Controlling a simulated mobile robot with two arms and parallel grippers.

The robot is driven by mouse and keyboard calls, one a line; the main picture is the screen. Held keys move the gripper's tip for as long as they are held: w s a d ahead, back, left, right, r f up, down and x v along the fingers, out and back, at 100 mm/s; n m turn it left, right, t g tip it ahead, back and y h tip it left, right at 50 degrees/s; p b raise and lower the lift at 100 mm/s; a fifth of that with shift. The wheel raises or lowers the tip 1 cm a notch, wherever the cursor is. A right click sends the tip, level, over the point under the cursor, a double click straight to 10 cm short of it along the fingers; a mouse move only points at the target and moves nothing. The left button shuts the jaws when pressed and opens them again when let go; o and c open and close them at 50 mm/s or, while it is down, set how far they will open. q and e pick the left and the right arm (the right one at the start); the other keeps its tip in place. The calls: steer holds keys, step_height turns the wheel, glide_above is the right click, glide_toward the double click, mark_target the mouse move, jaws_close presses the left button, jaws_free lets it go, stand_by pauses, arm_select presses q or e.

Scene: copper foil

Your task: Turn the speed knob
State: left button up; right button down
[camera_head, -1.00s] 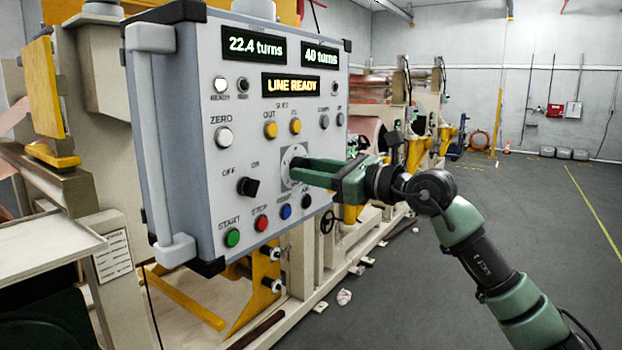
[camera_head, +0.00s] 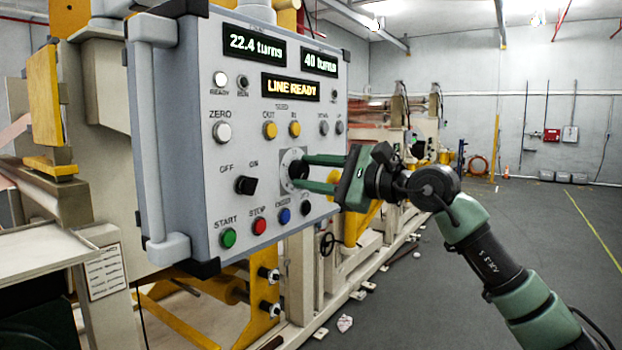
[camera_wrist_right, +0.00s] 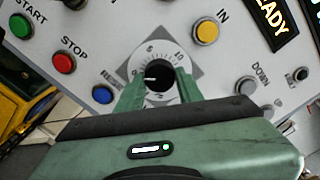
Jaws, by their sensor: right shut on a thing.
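The speed knob (camera_head: 298,169) is black, on a round white dial on the grey control panel (camera_head: 225,180). In the right wrist view the knob (camera_wrist_right: 159,77) has a white pointer line toward the picture's left; dial numbers 5 and 10 show above it. My right gripper (camera_head: 300,172) reaches in from the right, its green fingers above and below the knob. In the right wrist view the gripper's fingers (camera_wrist_right: 160,86) flank the knob and are shut on it, covering part of the dial. My left gripper is not in view.
Panel displays (camera_head: 290,72) read "22.4 turns", "40 turns" and "LINE READY". An OFF/ON switch (camera_head: 246,185) sits left of the knob. START (camera_head: 228,238), STOP (camera_head: 259,226) and a blue button (camera_head: 284,215) are below. Open floor (camera_head: 520,250) lies to the right.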

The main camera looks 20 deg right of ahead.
steer(key=shift+n, duration=0.3)
steer(key=c, duration=0.9)
jaws_free()
steer(key=shift+s+d, duration=0.1)
steer(key=shift+s+d+f+b, duration=0.15)
steer(key=shift+s+d+b, duration=0.1)
steer(key=shift+b, duration=0.1)
steer(key=b+v, duration=0.2)
steer(key=v, duration=0.5)
steer(key=shift+a+b, duration=0.1)
steer(key=shift+b, duration=0.2)
